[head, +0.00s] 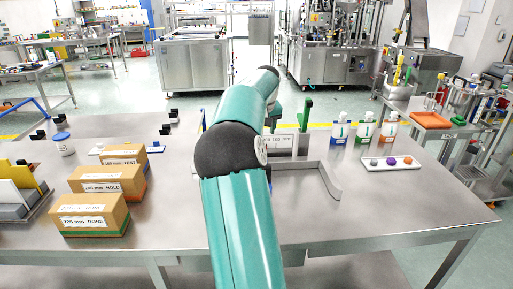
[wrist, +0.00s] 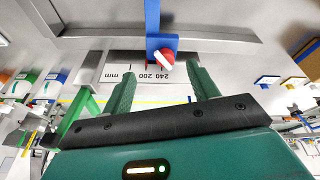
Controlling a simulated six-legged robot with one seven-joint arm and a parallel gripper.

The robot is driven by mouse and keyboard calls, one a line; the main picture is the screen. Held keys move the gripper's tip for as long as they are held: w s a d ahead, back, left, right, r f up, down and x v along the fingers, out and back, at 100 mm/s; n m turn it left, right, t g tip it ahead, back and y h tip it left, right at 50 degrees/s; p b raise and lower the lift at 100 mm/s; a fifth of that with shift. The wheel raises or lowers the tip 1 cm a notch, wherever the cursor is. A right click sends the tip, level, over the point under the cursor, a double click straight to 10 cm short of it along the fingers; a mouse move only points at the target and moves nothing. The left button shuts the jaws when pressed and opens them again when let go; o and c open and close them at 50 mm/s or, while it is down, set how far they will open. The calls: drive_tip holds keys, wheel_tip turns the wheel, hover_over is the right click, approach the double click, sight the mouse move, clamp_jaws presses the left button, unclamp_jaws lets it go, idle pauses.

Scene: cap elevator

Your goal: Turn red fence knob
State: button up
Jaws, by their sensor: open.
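The red fence knob (wrist: 165,56) shows in the wrist view, small and red with a whitish part, at the end of a blue bracket (wrist: 153,22). My gripper (wrist: 159,76) is open, with its two green fingers apart. The knob appears between and slightly beyond the fingertips; I see no contact. A scale plate (wrist: 140,73) marked in mm lies behind the fingers. A metal fence bar (wrist: 225,43) runs across near the bracket. In the head view my arm hides the knob and most of the gripper.
On the steel table (head: 370,215), labelled boxes (head: 95,215) stand at left. Several bottles (head: 364,128) and a white tray (head: 390,163) sit at right. A green upright handle (head: 305,115) and a curved metal guide (head: 328,180) stand close to my arm.

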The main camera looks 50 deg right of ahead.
drive_tip(key=shift+t, duration=0.5)
drive_tip(key=x, duration=0.4)
drive_tip(key=w+d+x, duration=0.1)
drive_tip(key=x, duration=0.3)
drive_tip(key=r+x, duration=0.1)
drive_tip(key=x, duration=0.4)
drive_tip(key=shift+w+d, duration=0.25)
drive_tip(key=shift+w, duration=0.15)
drive_tip(key=shift+c, duration=0.5)
drive_tip(key=c, duration=0.9)
